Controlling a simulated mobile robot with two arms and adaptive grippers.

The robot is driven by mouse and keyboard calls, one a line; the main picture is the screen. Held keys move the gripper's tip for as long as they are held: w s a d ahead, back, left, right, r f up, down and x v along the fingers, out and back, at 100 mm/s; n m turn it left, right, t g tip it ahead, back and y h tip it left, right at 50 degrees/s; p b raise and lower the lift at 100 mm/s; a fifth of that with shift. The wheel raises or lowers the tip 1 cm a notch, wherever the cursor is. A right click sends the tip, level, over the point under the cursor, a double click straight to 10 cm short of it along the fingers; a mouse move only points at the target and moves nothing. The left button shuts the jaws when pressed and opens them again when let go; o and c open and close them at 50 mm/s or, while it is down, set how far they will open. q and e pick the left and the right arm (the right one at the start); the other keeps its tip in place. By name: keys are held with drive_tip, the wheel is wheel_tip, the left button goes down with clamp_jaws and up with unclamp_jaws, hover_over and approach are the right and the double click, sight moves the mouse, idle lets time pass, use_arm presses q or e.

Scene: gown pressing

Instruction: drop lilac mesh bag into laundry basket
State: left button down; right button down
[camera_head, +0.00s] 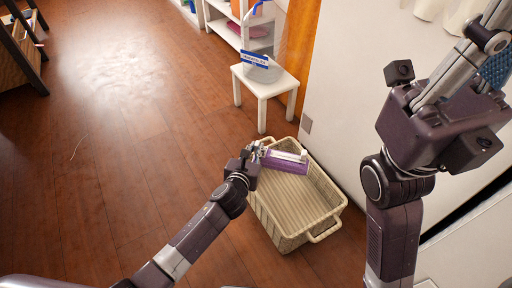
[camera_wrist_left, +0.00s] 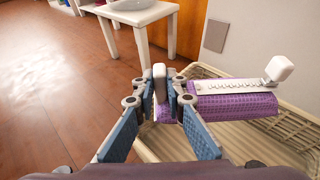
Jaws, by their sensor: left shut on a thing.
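The lilac mesh bag (camera_head: 286,166) is a small purple bundle with a white strip and a white block on it. My left gripper (camera_head: 257,152) is shut on its left end and holds it over the far end of the woven laundry basket (camera_head: 331,213). In the left wrist view, the fingers (camera_wrist_left: 160,88) pinch the bag (camera_wrist_left: 235,107), which sticks out to the right above the basket (camera_wrist_left: 290,122). The basket looks otherwise empty. My right gripper (camera_head: 480,65) is raised at the upper right, its fingertips cut off by the frame edge.
A white stool (camera_head: 264,85) with a clear bowl stands just beyond the basket. A white wall (camera_head: 350,90) runs along the right. White shelves (camera_head: 225,29) are at the back. The wooden floor (camera_head: 110,150) to the left is clear.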

use_arm(q)
drive_tip(key=c, duration=1.9)
unclamp_jaws()
